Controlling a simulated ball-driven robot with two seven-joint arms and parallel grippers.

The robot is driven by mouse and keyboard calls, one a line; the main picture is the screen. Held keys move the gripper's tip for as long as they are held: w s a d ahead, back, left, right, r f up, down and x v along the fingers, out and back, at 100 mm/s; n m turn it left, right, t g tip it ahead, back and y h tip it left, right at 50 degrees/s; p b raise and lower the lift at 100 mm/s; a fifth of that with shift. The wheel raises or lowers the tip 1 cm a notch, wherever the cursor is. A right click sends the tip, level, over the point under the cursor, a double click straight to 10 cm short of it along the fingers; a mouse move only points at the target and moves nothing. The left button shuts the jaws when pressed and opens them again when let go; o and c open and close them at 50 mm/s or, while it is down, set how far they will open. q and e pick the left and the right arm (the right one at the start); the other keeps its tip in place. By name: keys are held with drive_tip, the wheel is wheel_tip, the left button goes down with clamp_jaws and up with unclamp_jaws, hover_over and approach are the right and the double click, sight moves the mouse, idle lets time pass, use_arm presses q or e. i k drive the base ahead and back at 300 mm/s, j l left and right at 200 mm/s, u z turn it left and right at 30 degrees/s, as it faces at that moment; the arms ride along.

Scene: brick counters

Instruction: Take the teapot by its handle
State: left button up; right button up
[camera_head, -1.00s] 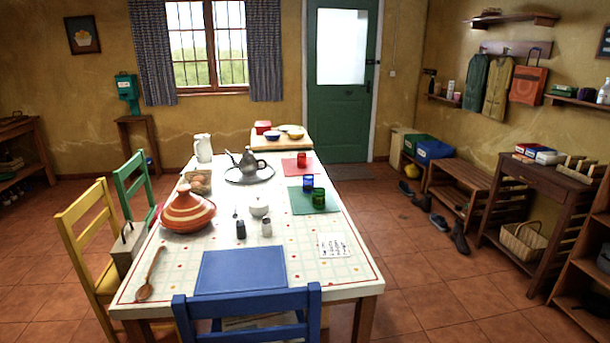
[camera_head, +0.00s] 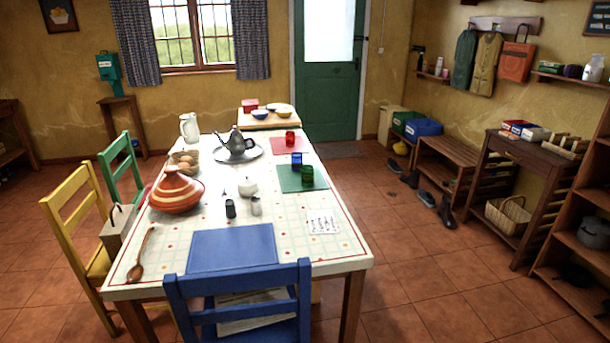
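The teapot (camera_head: 237,142) is dark grey metal. It stands upright on a round silvery tray (camera_head: 254,154) towards the far end of the dining table (camera_head: 286,212). Its spout points to the left and its handle appears to be on the right side, small at this distance. Neither of my grippers is in view, and nothing touches the teapot.
A blue chair (camera_head: 242,290) stands at the table's near end. Yellow (camera_head: 78,217) and green (camera_head: 122,176) chairs stand along its left side. A striped tagine (camera_head: 176,190) and a white jug (camera_head: 189,127) are on the table. Floor (camera_head: 425,265) is open along the right side.

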sight(235, 144)
drive_tip(key=i+l+z, duration=0.35)
drive_tip(key=l+z, duration=0.15)
drive_tip(key=i+l+z, duration=0.6)
drive_tip(key=i+z, duration=0.35)
drive_tip(key=i+l+u, duration=0.15)
drive_tip(key=i, duration=0.4)
drive_tip(key=i+l+u, duration=0.15)
drive_tip(key=i, duration=0.4)
drive_tip(key=i+j+u, duration=0.2)
drive_tip(key=i+u, duration=0.7)
drive_tip(key=i+l+u, duration=0.15)
drive_tip(key=i+u, duration=0.3)
drive_tip(key=i+l, duration=0.05)
drive_tip(key=i, duration=0.05)
